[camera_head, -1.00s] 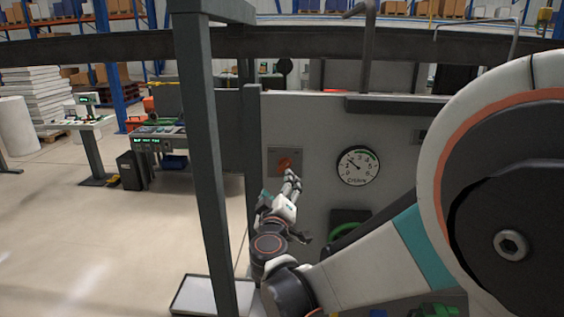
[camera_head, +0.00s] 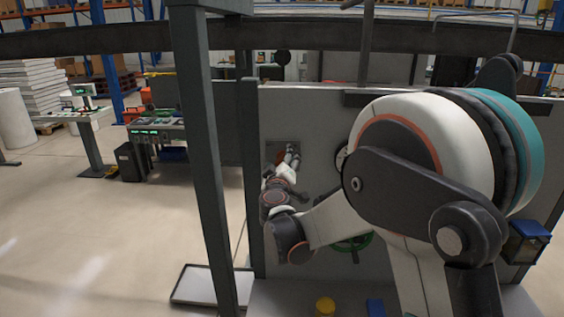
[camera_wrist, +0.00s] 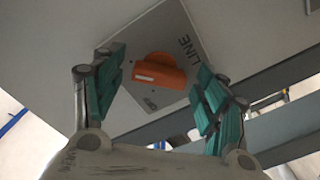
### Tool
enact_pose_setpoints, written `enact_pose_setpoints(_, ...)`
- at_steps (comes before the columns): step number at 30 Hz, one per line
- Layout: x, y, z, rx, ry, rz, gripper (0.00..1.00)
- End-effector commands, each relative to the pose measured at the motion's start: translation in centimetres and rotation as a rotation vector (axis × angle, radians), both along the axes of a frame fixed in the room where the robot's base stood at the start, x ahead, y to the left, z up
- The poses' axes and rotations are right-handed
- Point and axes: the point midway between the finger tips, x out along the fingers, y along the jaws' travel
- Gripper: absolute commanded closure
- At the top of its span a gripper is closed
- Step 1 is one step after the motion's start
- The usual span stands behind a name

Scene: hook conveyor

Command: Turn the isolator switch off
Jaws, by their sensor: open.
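The isolator switch is an orange handle (camera_wrist: 160,72) on a grey plate (camera_wrist: 178,22) with the words LINE and OFF, on a pale panel. In the head view the plate (camera_head: 273,148) shows on the panel's left part, with the handle mostly behind my gripper (camera_head: 291,155). In the wrist view my gripper (camera_wrist: 158,75) is open, with one green-padded finger on each side of the handle. Both fingers look apart from the handle. I cannot tell how deep the fingertips reach, or which setting the handle marks.
A dark upright post (camera_head: 205,150) stands just left of the panel (camera_head: 320,110). A green ring (camera_head: 352,243) is partly behind my arm. A shallow tray (camera_head: 195,287) lies on the floor at left.

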Motion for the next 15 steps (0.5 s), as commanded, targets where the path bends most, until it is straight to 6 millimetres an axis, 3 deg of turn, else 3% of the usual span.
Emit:
enact_pose_setpoints(5,-0.01,-0.01,-0.01,0.000,0.000,0.000,0.36)
enact_pose_setpoints(10,-0.02,-0.01,-0.01,0.000,0.000,0.000,0.74)
enact_pose_setpoints(15,-0.03,0.00,-0.01,0.000,0.000,0.000,0.77)
